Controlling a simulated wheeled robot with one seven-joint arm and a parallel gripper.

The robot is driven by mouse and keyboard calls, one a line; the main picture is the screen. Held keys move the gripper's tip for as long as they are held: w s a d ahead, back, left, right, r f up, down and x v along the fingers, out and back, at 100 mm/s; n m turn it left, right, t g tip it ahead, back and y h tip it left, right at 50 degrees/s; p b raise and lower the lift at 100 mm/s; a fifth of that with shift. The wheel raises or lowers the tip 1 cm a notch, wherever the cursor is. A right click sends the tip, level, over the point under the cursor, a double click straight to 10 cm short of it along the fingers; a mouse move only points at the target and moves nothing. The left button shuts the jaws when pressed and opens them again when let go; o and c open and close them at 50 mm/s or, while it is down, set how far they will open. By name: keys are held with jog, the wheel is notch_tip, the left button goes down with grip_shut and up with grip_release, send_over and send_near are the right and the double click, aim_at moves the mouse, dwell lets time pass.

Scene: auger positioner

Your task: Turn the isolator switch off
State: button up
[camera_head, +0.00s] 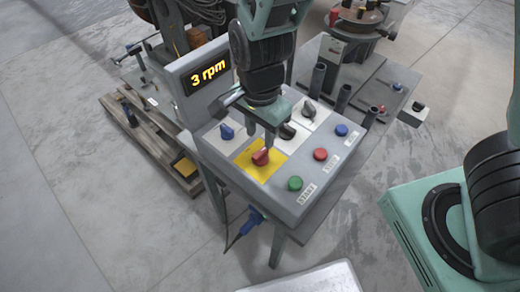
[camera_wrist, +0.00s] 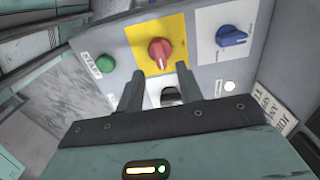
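The isolator switch is a red rotary knob (camera_head: 261,156) on a yellow plate (camera_head: 246,163) on the sloped grey control panel. It also shows in the wrist view (camera_wrist: 160,52), with a pale pointer line toward the picture's bottom. My gripper (camera_head: 262,143) points down just above the knob. In the wrist view the fingers (camera_wrist: 159,73) are spread apart with nothing between their tips. The red knob appears just beyond the tips, and no contact with it can be made out.
Near the red knob are a blue knob (camera_head: 227,132), a black knob (camera_head: 309,110), a green START button (camera_head: 295,183), a red button (camera_head: 320,154) and a blue button (camera_head: 341,130). A display (camera_head: 208,74) reading 3 rpm stands behind the panel at the left.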

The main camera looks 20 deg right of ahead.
aim_at(261, 152)
notch_tip(261, 152, down, 6)
jog(key=shift+f+b, duration=0.25)
jog(key=shift+b, duration=0.2)
grip_shut()
